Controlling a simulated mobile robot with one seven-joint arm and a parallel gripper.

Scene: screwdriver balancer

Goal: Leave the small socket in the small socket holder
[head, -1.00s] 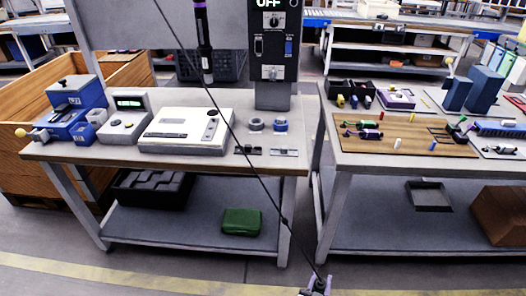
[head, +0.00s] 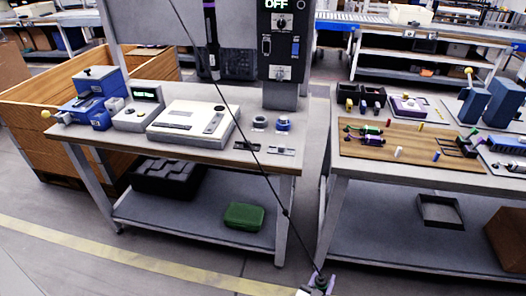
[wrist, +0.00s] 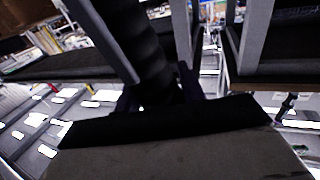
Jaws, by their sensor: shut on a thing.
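My gripper (head: 318,285) is at the bottom edge of the head view, over the floor in front of the benches. In the wrist view it is shut on a dark, ribbed, cylinder-like thing (wrist: 145,45). That view is too dark to tell whether this is the small socket. A thin black line runs from the top of the head view down to my gripper. Two small dark flat fixtures (head: 248,146) (head: 279,151) lie at the right front of the left bench. I cannot tell whether either is the small socket holder. My gripper is apart from the bench.
The left bench (head: 200,151) carries a blue device (head: 97,97), a white box (head: 190,122) and two rings (head: 260,122) (head: 283,122). A second bench (head: 345,170) is to the right; floor in front is clear.

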